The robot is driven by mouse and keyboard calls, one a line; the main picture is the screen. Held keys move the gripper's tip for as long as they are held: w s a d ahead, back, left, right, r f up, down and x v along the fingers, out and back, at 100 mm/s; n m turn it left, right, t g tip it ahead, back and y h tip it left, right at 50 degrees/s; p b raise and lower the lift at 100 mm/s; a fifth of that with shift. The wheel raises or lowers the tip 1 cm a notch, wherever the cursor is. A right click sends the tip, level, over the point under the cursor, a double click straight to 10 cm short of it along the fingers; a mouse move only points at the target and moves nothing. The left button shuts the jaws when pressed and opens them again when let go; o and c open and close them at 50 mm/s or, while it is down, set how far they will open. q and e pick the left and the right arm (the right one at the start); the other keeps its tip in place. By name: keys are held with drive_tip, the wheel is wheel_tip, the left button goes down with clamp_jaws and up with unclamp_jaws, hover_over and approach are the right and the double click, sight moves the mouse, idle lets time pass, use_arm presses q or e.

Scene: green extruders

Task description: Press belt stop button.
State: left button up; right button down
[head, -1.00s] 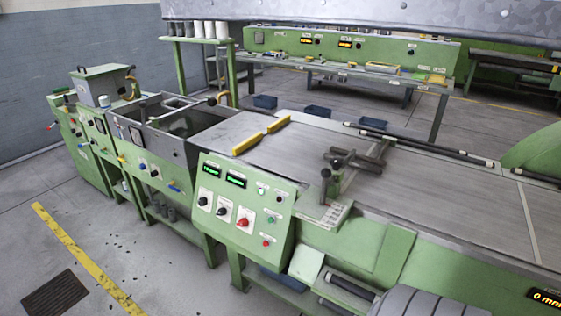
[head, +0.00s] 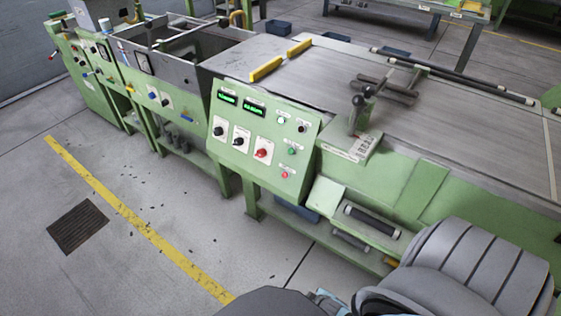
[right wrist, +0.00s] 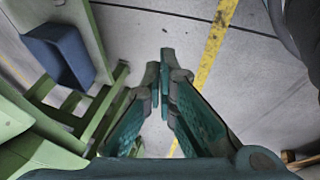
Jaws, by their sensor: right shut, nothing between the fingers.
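The green sloped control panel (head: 262,138) stands at the near side of the belt machine in the head view. It carries two lit green displays (head: 241,104), two black knobs and a larger red knob (head: 262,152). To their right are a white button (head: 281,120), a dark button (head: 302,128), a green button (head: 291,152) and a small red button (head: 285,175) at the lower right. The labels are too small to read. My right gripper (right wrist: 161,70) is shut and empty in the right wrist view, pointing at the floor, apart from the panel. My left gripper is out of view.
The grey belt (head: 460,135) runs right of the panel, with a clamp-like fixture (head: 360,110) at its edge. Below are a green frame (right wrist: 105,105) and a blue bin (right wrist: 58,55). Open floor with a yellow line (head: 130,215) lies in front.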

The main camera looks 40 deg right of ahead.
sight(285, 175)
drive_tip(key=w+d+r+n+t+h+b, duration=0.1)
drive_tip(key=w+r, duration=0.1)
drive_tip(key=w, duration=0.3)
drive_tip(key=w+d+r+n+t+b, duration=0.1)
drive_tip(key=w+r+t, duration=0.1)
drive_tip(key=w, duration=0.3)
use_arm(q)
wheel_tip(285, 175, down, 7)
drive_tip(key=b, duration=0.3)
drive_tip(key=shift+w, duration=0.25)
use_arm(e)
drive_tip(key=w+d+r+n+t+h, duration=0.1)
drive_tip(key=w+r+t, duration=0.1)
drive_tip(key=w+r, duration=0.4)
drive_tip(key=w+d+r+n+t+h, duration=0.2)
drive_tip(key=w+r, duration=0.4)
drive_tip(key=r, duration=0.8)
drive_tip(key=shift+w+t+h, duration=0.3)
drive_tip(key=shift+w+t, duration=0.05)
drive_tip(key=shift+t, duration=0.45)
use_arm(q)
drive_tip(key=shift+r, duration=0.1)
